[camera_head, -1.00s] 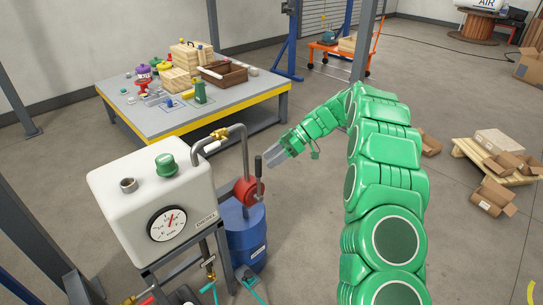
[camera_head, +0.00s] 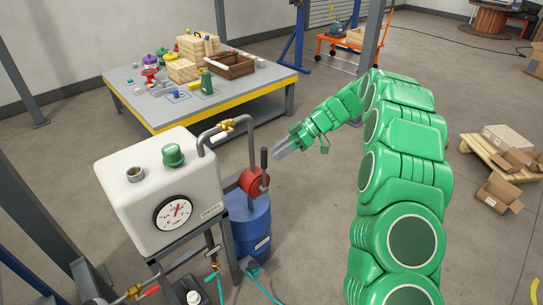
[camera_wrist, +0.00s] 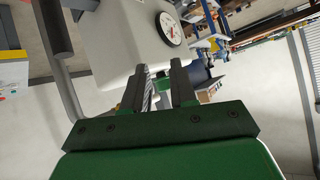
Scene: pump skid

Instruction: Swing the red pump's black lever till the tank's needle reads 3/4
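The red pump (camera_head: 252,182) sits on a pipe above a blue drum. Its black lever (camera_head: 264,163) points up, near upright, and also shows at the upper left of the wrist view (camera_wrist: 56,28). The white tank (camera_head: 150,195) carries a round gauge (camera_head: 173,213); its red needle points up and slightly right, and the scale is too small to read. The gauge also shows in the wrist view (camera_wrist: 168,29). My gripper (camera_head: 279,153) is just right of the lever, apart from it. In the wrist view its fingers (camera_wrist: 165,82) are spread with nothing held between them.
A curved pipe with a brass valve (camera_head: 227,125) rises from the tank beside the lever. The blue drum (camera_head: 250,222) stands below the pump. A workbench (camera_head: 215,108) with boxes stands behind. A grey post (camera_head: 368,40) is behind my arm. Floor right of the drum is clear.

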